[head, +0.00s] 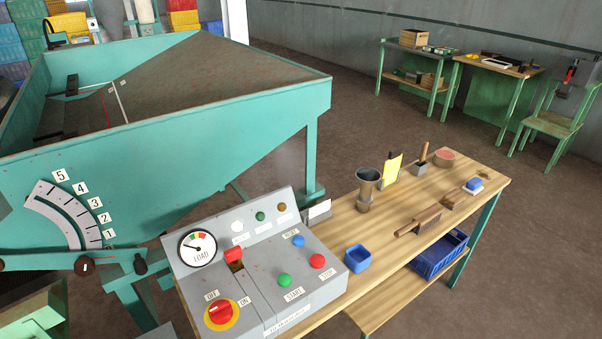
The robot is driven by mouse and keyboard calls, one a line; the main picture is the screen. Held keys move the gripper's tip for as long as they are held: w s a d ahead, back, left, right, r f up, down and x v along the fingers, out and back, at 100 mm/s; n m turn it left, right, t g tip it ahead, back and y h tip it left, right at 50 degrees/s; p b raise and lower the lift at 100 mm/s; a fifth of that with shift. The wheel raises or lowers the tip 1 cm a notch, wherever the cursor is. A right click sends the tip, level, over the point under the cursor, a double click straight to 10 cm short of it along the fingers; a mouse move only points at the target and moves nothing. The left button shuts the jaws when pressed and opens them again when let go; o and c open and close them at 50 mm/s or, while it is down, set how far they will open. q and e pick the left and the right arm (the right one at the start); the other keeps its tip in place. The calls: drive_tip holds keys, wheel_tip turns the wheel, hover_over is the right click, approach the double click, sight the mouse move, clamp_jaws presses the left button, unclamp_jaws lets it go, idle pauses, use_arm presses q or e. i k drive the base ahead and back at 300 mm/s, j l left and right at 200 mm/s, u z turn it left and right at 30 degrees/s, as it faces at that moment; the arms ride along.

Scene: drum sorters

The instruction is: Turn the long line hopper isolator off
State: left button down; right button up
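A grey control panel (250,318) sits at the left end of the wooden bench. On its near-left corner is a red rotary knob (220,311) on a round yellow plate (234,319). An OFF label (212,295) stands above the knob and an ON label (245,301) to its upper right. I cannot tell for sure which label the knob points to. The name strip (290,320) on the panel's front edge is too small to read surely. Neither of my grippers is in view.
Beside the knob are a red-capped switch (234,256), a green START button (284,280), a red button (317,261), a blue button (298,241) and a load gauge (198,248). A large green hopper (190,125) stands behind. The bench (400,250) holds a blue bin (358,257) and brushes.

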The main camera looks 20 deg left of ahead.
sight(220, 311)
drive_tip(key=u, duration=1.2)
